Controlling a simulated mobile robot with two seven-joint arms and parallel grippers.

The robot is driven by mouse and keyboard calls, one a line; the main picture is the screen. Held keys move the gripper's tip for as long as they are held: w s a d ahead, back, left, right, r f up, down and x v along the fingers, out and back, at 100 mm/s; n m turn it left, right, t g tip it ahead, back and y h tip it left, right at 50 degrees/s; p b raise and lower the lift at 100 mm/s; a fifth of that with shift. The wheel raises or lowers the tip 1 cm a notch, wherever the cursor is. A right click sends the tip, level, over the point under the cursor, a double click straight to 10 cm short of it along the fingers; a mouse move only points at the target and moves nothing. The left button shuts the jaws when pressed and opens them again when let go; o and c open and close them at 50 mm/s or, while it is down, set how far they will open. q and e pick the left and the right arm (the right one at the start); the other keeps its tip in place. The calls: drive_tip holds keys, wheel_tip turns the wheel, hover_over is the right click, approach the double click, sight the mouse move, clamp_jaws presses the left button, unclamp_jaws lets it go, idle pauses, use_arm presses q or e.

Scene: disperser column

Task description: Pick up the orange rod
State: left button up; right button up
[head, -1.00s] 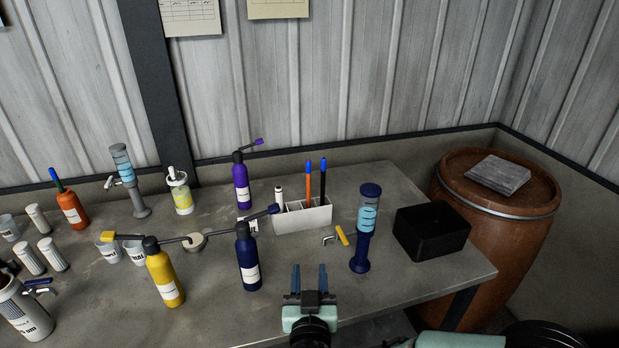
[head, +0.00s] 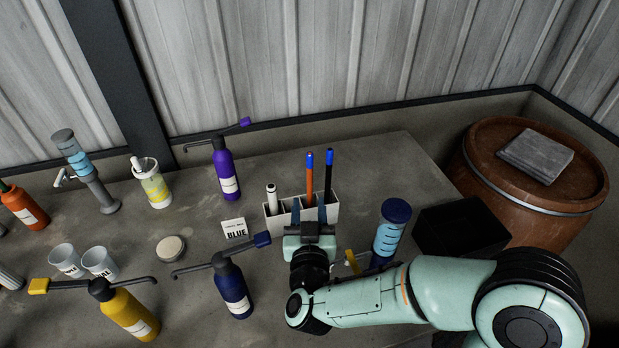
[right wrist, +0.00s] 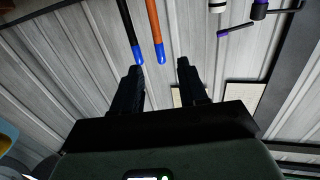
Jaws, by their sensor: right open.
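The orange rod (head: 308,178) has a blue tip and stands upright in the white slotted holder (head: 334,212). A black rod (head: 327,176) with a blue tip stands just right of it. My right gripper (head: 309,206) is open in front of the holder, its fingers pointing towards the rods' lower part. In the right wrist view, the orange rod (right wrist: 155,28) lies between the lines of the two open fingers (right wrist: 160,68), with the black rod (right wrist: 128,28) near the left finger. Nothing is between the pads that I can make out. My left gripper is not in view.
A dark blue bottle (head: 232,288) stands left of my right gripper. A blue cylinder (head: 389,230) and a black box (head: 458,228) are to the right, near my arm.

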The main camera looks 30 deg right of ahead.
sight(310, 173)
drive_tip(key=x, duration=0.7)
drive_tip(key=shift+w+d+p, duration=0.15)
drive_tip(key=shift+p, duration=0.25)
drive_tip(key=x, duration=0.3)
drive_tip(key=p+x, duration=0.1)
drive_tip(key=x, duration=0.1)
drive_tip(key=shift+w+d+f, duration=0.2)
drive_tip(key=shift+d+f, duration=0.1)
drive_tip(key=shift+f, duration=0.1)
clamp_jaws()
